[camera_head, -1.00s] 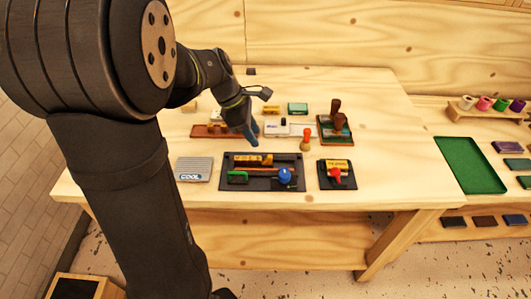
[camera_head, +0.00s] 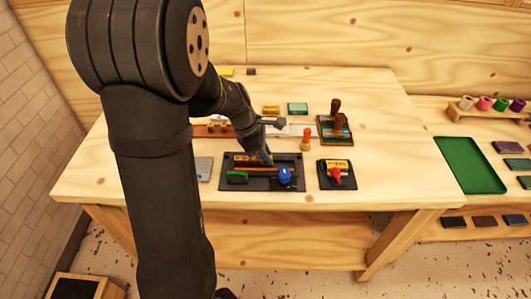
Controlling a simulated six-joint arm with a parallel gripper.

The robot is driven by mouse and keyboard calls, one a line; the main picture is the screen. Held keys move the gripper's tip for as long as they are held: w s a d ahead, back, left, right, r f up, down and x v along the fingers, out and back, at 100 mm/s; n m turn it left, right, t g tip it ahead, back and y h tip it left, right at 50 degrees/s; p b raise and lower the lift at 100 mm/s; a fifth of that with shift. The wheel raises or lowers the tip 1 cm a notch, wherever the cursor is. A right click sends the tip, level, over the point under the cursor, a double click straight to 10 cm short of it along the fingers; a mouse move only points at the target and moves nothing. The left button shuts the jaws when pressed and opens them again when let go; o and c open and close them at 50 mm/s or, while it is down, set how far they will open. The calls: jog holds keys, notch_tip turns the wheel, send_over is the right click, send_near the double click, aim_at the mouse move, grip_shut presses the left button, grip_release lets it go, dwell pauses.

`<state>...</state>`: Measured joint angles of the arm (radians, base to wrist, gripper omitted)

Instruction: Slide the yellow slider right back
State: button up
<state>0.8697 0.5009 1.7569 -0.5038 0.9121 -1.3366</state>
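The yellow slider (camera_head: 245,159) lies in the upper slot of a dark panel (camera_head: 225,184), left of the slot's middle. My gripper (camera_head: 264,159) reaches down from the upper left, with its tip at the slider's right end. The tip hides part of the slider and slot there. I cannot tell whether the gripper touches the slider or whether its fingers are open or shut. A green piece (camera_head: 237,177) and a blue knob (camera_head: 285,175) sit along the panel's lower part.
A small dark panel (camera_head: 326,184) with a red knob (camera_head: 336,175) stands to the right. An orange-topped peg (camera_head: 306,138) stands behind. The table front (camera_head: 380,187) is bare at right.

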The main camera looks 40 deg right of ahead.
grip_shut()
jog(key=shift+s+d, duration=2.35)
jog(key=shift+s, duration=0.05)
jog(key=shift+o, duration=2.1)
grip_release()
jog(key=shift+d, duration=0.1)
jog(key=shift+o, duration=0.7)
jog(key=v, duration=1.7)
jog(key=shift+r, duration=0.2)
